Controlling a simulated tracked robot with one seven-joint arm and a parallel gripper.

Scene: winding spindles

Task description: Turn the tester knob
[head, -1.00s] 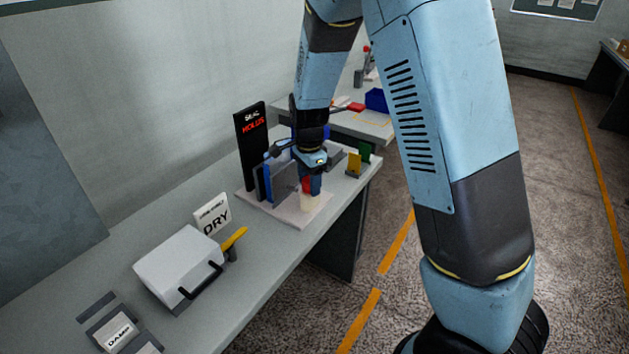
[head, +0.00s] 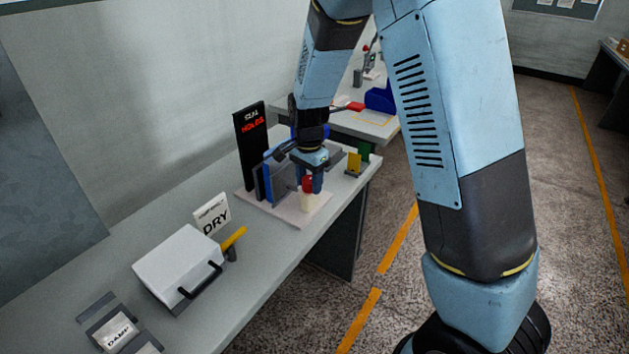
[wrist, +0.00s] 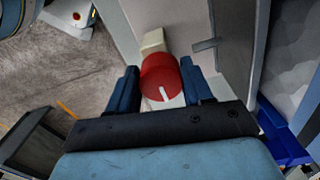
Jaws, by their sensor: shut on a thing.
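The tester stands on a pale base plate (head: 262,207) on the long bench, with a black display post (head: 252,150) reading "SEAL HOLDS", the second word in red. Its red knob (head: 308,184) sits on a cream post (head: 307,203) at the front of the base. My gripper (head: 310,188) points down at the knob. In the wrist view the red knob (wrist: 161,78) lies between my two blue fingers (wrist: 163,88), which are shut on it. A white line on the knob points toward the gripper's palm and slightly right.
A white box with a black handle (head: 180,265), a yellow-handled tool (head: 234,239) and a DRY sign (head: 213,214) stand left of the tester. Blue and grey panels (head: 270,183) stand close behind the knob. Yellow and green blocks (head: 354,163) stand to the right.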

